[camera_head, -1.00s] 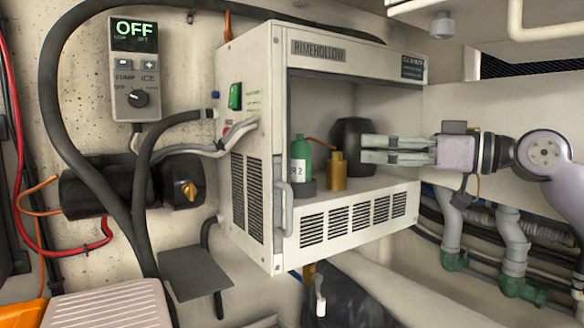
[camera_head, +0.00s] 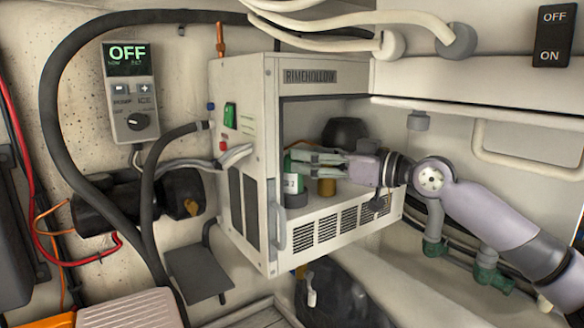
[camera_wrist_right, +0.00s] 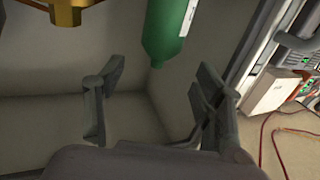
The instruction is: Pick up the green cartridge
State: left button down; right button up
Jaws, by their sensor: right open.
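The green cartridge (camera_head: 292,184) with a white label stands inside the open white cabinet, near its left wall. In the right wrist view the green cartridge (camera_wrist_right: 166,35) shows at the top, ahead of the gap between the fingers. My right gripper (camera_head: 301,162) is open and reaches into the cabinet from the right. Its fingers overlap the cartridge's upper part in the head view. In the wrist view the gripper (camera_wrist_right: 155,88) has nothing between its fingers; whether a finger touches the cartridge I cannot tell. My left gripper is out of view.
A brass fitting (camera_head: 326,187) stands just right of the cartridge, partly behind my gripper; it also shows in the wrist view (camera_wrist_right: 68,14). A dark rounded part (camera_head: 343,132) sits behind. The cabinet (camera_head: 262,215) has side walls and a front grille below the opening.

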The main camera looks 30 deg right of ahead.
jog(key=p+x, duration=0.4)
jog(key=x, duration=0.1)
jog(key=shift+d+f, duration=0.1)
jog(key=shift+w+f, duration=0.2)
jog(key=shift+w, duration=0.15)
jog(key=shift+s, duration=0.1)
jog(key=shift+c, duration=0.3)
jog(key=shift+c, duration=0.7)
grip_shut()
